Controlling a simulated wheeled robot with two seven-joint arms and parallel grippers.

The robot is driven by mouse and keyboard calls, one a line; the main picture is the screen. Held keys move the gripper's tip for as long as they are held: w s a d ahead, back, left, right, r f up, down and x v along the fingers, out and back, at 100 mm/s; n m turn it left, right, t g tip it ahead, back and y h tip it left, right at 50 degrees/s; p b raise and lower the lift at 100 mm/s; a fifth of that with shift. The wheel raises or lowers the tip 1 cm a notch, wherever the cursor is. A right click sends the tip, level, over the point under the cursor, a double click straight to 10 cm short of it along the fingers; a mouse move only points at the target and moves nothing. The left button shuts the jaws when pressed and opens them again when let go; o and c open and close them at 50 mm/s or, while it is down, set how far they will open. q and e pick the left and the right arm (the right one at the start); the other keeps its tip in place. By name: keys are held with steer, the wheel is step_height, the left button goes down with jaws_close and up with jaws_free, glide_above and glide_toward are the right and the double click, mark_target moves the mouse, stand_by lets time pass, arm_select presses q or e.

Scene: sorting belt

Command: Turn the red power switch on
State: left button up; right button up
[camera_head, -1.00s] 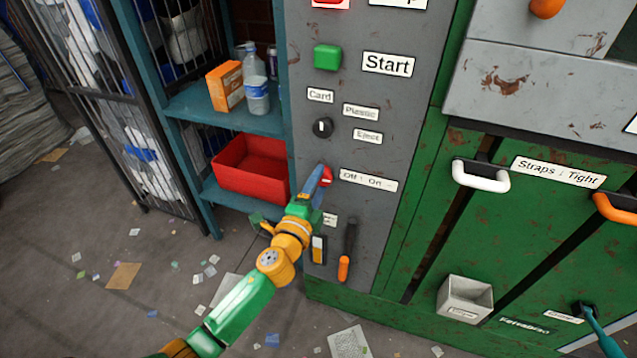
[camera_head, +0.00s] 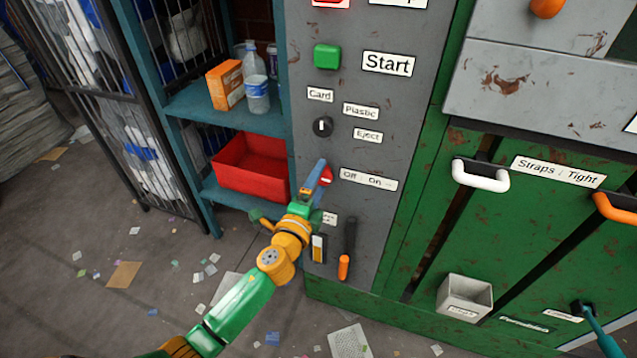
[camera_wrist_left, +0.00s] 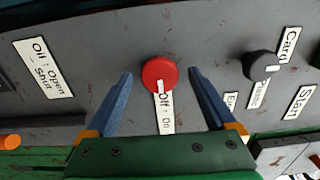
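The red power switch (camera_head: 327,176) is a round knob on the grey control panel, beside a white "Off : On" label (camera_head: 368,180). In the left wrist view the red knob (camera_wrist_left: 158,72) has a white mark on the side toward the label (camera_wrist_left: 166,112). My left gripper (camera_head: 318,168) is at the knob, its blue fingers partly covering the knob's left side in the head view. In the left wrist view the left gripper (camera_wrist_left: 160,74) is open, with one fingertip on each side of the knob and gaps between. I cannot tell how deep the fingertips reach. My right gripper is not in view.
Above the switch are a black knob (camera_head: 322,127) and a green Start button (camera_head: 327,56). Below it, a lever with an orange tip (camera_head: 343,266) hangs close to my left wrist. A teal shelf (camera_head: 196,104) with a red bin (camera_head: 232,180) stands left of the panel.

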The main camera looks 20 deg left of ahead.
arm_select(q)
steer(key=s, duration=0.7)
steer(key=shift+a, duration=0.1)
steer(key=s+a+f+n+g+p, duration=0.2)
steer(key=s+f+n+g+p, duration=0.4)
steer(key=f, duration=0.6)
steer(key=s+a+f+n+g+p, duration=0.1)
steer(key=s+f+n+g+p, duration=0.2)
steer(key=s+f, duration=0.65)
steer(key=s+f+n+g+p, duration=0.1)
steer(key=s+f+n+g, duration=0.2)
steer(key=s, duration=0.8)
steer(key=s+f+n+g+p, duration=0.1)
steer(key=s+f+n+g, duration=0.3)
steer(key=s, duration=0.7)
step_height(320, 180, down, 2)
steer(key=shift+g+y, duration=0.3)
steer(key=shift+g, duration=0.2)
